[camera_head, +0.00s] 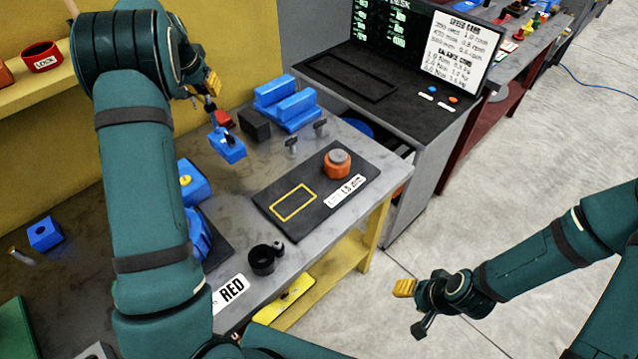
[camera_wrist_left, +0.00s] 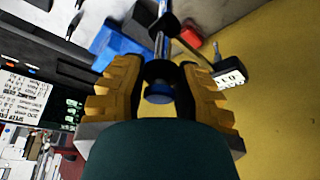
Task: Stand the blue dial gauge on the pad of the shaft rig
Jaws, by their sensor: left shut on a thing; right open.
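My left gripper (camera_head: 208,92) is shut on the upper part of the blue dial gauge (camera_head: 227,146). The gauge's blue block-shaped base hangs below the fingers, left of the shaft rig and apparently above the bench. In the left wrist view the yellow fingers (camera_wrist_left: 158,92) close around a dark collar and rod; the fingers partly hide the gauge. The shaft rig is a dark plate (camera_head: 318,205) with an orange, grey-topped part (camera_head: 337,163). Its pad, a yellow-outlined rectangle (camera_head: 293,202), is bare. My right gripper (camera_head: 411,306) is open and empty, over the floor.
A blue channelled block (camera_head: 286,104) and black block (camera_head: 254,124) stand behind the rig. Two small grey posts (camera_head: 320,128) stand nearby. A black cup (camera_head: 263,260) is in front of it. Blue parts (camera_head: 194,182) lie left of the rig. The yellow wall (camera_head: 225,45) is close behind.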

